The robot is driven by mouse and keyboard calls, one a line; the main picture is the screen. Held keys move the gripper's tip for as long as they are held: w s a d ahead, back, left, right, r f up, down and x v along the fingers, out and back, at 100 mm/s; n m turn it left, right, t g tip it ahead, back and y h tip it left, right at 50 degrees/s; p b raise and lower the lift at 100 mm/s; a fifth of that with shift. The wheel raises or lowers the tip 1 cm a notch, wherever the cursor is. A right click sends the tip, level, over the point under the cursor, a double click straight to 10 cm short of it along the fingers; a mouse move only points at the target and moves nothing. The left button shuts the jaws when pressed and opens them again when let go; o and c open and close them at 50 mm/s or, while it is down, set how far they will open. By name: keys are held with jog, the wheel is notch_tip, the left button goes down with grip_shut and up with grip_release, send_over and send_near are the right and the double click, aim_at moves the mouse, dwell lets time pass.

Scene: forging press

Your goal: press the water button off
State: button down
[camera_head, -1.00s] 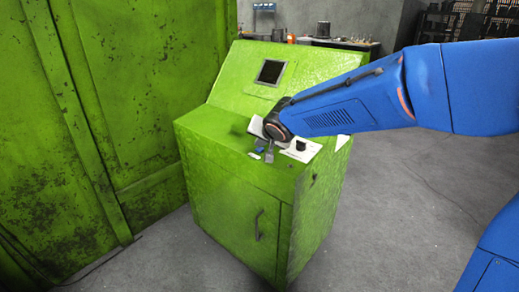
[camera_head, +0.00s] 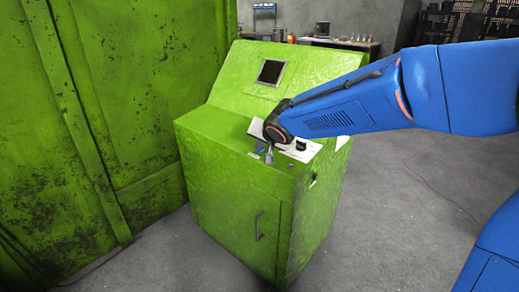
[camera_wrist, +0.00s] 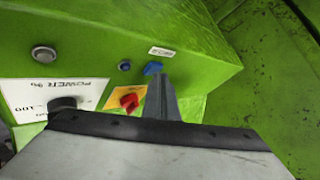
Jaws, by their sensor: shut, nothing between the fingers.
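My gripper (camera_head: 269,157) is shut and empty, low over the top panel of the green control console (camera_head: 236,200). In the wrist view the closed fingers (camera_wrist: 163,82) overlap the lower right edge of a blue switch (camera_wrist: 153,68); I cannot tell whether they touch it. A small white label (camera_wrist: 162,51) stands beside the blue switch, too small to read surely. A round dark blue button (camera_wrist: 124,66) lies left of the switch. A red knob (camera_wrist: 130,102) on a yellow plate sits left of the fingers. Which one is the water button is not readable.
A white power plate (camera_wrist: 70,93) with a black knob (camera_wrist: 62,104) and a round grey button (camera_wrist: 43,54) are also on the panel. A dark screen (camera_head: 271,72) is on the sloped back. A green machine wall (camera_head: 90,110) stands left.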

jog(key=shift+r, duration=0.25)
notch_tip(320, 180, up, 6)
jog(key=shift+s+a, duration=0.3)
jog(key=shift+s, duration=0.1)
dwell(0.5)
jog(key=s+d+f+g+h, duration=0.1)
jog(key=s+d, duration=0.7)
jog(key=d, duration=0.3)
jog(key=s+d+f+g+h, duration=0.1)
jog(key=s+d+h, duration=0.1)
jog(key=s+d, duration=0.75)
jog(key=s+d+f+n+g, duration=0.1)
jog(key=s+d+f, duration=0.2)
jog(key=s, duration=0.4)
jog(key=s+d+f+n, duration=0.1)
jog(key=s+d+f, duration=0.2)
jog(key=s, duration=0.4)
jog(key=s+d+f+g, duration=0.1)
jog(key=s+d+f, duration=0.2)
jog(key=s+d, duration=0.2)
jog(key=shift+s+d+n+g, duration=0.3)
jog(key=shift+s+d+n, duration=0.1)
jog(key=shift+s, duration=0.5)
